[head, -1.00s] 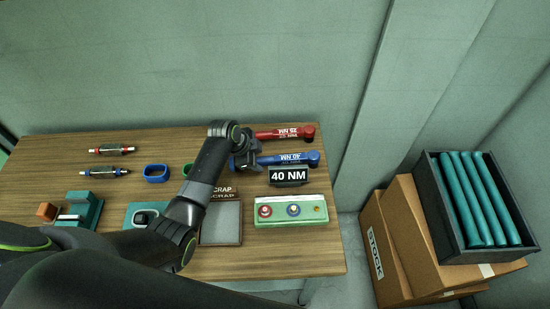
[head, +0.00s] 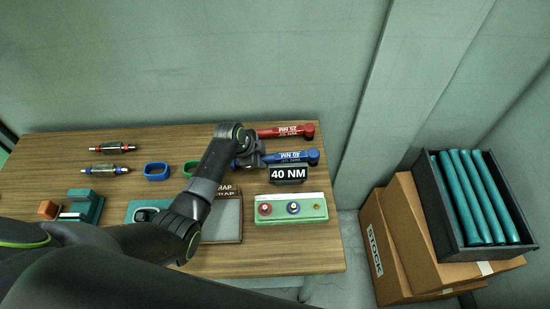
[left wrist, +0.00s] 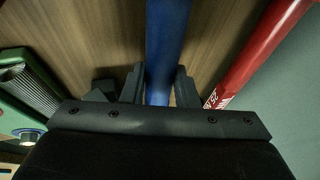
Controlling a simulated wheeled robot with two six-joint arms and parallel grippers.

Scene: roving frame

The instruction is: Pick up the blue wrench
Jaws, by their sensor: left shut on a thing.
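The blue wrench (head: 290,158), marked 40 NM, lies at the back right of the wooden table. My left gripper (head: 250,160) is shut on its left part. In the left wrist view the blue shaft (left wrist: 167,40) runs between the two fingers (left wrist: 160,88) of my left gripper. I cannot tell whether the wrench is clear of the table. My right gripper is not in view.
The red wrench (head: 285,132) lies just behind the blue one. A 40 NM sign (head: 288,175) and a green button box (head: 291,209) stand in front. A scrap tray (head: 222,220) is to their left. Stacked boxes (head: 400,250) stand right of the table.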

